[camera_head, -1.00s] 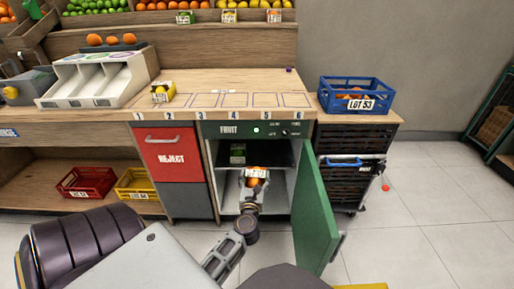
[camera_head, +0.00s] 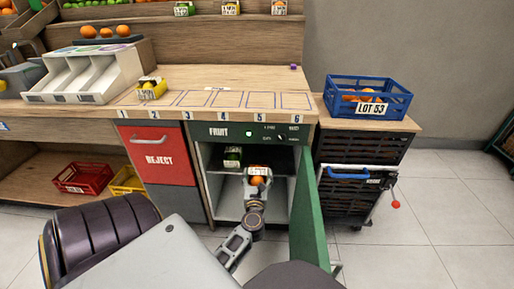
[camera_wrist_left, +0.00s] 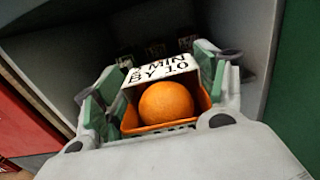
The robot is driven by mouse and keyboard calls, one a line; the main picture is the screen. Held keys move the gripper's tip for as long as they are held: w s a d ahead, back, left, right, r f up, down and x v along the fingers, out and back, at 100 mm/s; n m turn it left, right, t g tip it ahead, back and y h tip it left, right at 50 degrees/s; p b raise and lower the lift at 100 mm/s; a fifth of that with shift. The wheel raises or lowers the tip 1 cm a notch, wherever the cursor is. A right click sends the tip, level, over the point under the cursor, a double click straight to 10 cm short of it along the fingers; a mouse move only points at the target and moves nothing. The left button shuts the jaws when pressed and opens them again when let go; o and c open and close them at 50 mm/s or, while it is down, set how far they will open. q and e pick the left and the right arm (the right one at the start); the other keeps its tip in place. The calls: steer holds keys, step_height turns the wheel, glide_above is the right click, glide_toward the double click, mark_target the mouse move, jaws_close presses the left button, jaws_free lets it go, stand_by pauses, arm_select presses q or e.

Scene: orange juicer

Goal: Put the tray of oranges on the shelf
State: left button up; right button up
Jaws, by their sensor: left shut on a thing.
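The small orange tray (camera_wrist_left: 160,126) has an orange (camera_wrist_left: 166,103) in it and a white printed card standing behind the fruit. In the head view the tray (camera_head: 258,178) is at the open front of the FRUIT cabinet, near the height of its inner shelf (camera_head: 281,165). I cannot tell whether it touches the shelf. My left gripper (camera_head: 256,187) is shut on the tray; its green-padded fingers (camera_wrist_left: 161,92) show on both sides of it in the wrist view. My right gripper is not in view.
A dark punnet with a green label (camera_head: 232,157) stands on the shelf, left of the tray. The open green door (camera_head: 309,215) is close on the right. The red REJECT panel (camera_head: 158,158) is on the left. A blue crate (camera_head: 345,86) stands on the right counter.

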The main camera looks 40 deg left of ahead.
arm_select(q)
steer(key=shift+w+a, duration=0.1)
stand_by(0.3)
steer(key=b+x, duration=0.3)
steer(key=x, duration=1.3)
steer(key=shift+w+a, duration=0.25)
steer(key=shift+w, duration=0.05)
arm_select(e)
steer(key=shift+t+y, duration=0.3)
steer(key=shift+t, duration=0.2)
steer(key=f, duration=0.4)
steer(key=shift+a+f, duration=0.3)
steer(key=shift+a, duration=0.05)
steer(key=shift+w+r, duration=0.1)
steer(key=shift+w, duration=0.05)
